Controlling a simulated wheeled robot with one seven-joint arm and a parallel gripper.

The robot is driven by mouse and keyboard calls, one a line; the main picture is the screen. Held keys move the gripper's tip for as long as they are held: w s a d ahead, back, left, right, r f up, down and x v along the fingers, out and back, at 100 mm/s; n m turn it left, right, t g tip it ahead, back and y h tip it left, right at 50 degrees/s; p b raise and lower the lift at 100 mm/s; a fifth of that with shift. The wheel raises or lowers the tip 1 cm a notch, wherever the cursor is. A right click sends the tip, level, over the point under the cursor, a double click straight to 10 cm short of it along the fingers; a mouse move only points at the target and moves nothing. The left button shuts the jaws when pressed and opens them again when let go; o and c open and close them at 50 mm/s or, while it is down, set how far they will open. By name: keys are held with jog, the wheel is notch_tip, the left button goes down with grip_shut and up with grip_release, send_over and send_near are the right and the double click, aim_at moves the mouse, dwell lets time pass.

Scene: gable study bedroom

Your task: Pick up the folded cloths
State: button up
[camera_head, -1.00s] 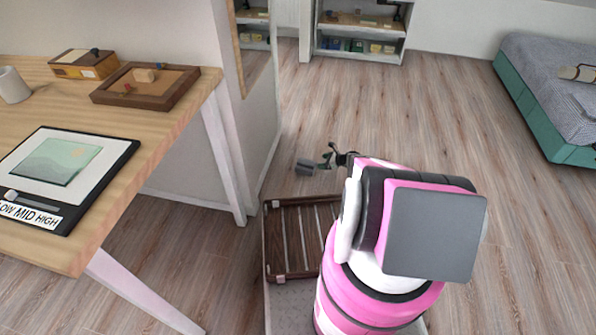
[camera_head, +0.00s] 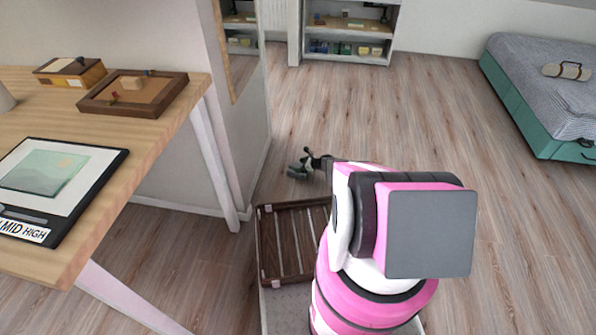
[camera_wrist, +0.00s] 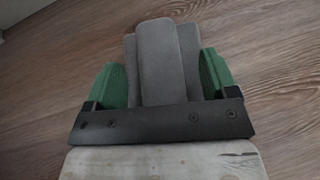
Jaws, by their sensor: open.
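The folded cloths (camera_wrist: 158,62) show as a small grey stack of flat strips on the wooden floor in the wrist view. My gripper (camera_wrist: 163,66) has green fingers on the left and right of the stack, standing apart, with the grey stack between them. Whether the fingers touch it is hard to tell. The dark palm bar hides the near end of the stack. In the head view the cloths (camera_head: 296,172) are a small dark grey patch on the floor, largely covered by my gripper (camera_head: 303,165).
The wooden desk (camera_head: 150,140), holding a picture board (camera_head: 110,160) and boxes, stands left. A bed (camera_head: 530,100) is at the right; shelves (camera_head: 348,60) stand behind. Floor between is clear.

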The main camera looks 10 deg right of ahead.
jog(key=c, duration=1.1)
jog(key=shift+o, duration=0.2)
jog(key=shift+r, duration=0.2)
